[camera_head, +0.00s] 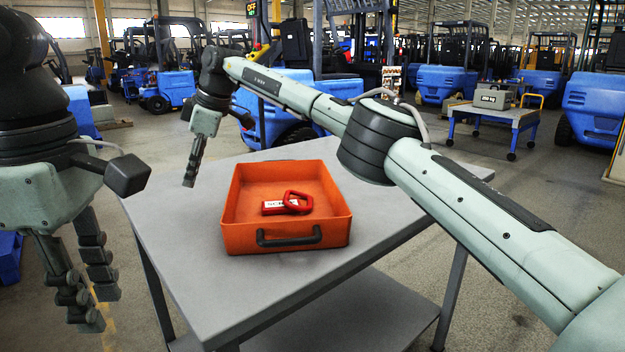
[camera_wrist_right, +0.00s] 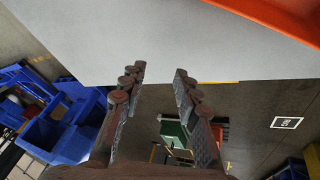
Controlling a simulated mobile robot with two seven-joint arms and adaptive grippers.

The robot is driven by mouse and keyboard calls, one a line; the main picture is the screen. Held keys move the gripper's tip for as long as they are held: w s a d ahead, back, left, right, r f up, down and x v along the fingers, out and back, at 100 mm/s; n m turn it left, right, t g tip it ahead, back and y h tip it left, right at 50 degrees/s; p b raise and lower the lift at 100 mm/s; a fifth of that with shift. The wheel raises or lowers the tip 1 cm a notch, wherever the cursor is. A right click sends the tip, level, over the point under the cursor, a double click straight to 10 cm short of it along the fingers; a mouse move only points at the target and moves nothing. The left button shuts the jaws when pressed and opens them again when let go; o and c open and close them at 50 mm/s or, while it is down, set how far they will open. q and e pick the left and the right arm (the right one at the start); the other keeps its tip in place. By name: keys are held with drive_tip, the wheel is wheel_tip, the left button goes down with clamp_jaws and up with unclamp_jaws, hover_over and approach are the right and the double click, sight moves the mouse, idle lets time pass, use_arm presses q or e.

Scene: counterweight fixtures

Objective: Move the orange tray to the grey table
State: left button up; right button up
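The orange tray (camera_head: 240,241) sits on the grey table (camera_head: 175,215), with a dark handle on its near side. A red object with a white label (camera_head: 297,197) lies inside it. In the right wrist view, the tray's orange edge (camera_wrist_right: 275,15) shows at the top right, over the grey tabletop (camera_wrist_right: 130,40). My right gripper (camera_head: 189,182) points down near the table's left far edge, left of the tray and apart from it. Its fingers (camera_wrist_right: 160,68) are spread and empty. My left gripper (camera_head: 99,308) hangs left of the table, its fingers apart and empty.
My right arm reaches across above the table's right side. A blue cart with a grey top (camera_head: 510,114) carrying a case (camera_head: 492,99) stands at the back right. Blue forklifts (camera_head: 445,82) fill the background. Blue bins (camera_wrist_right: 70,125) show in the right wrist view.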

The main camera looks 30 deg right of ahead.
drive_tip(key=v, duration=1.1)
drive_tip(key=shift+d, duration=0.25)
drive_tip(key=shift+w+f, duration=0.15)
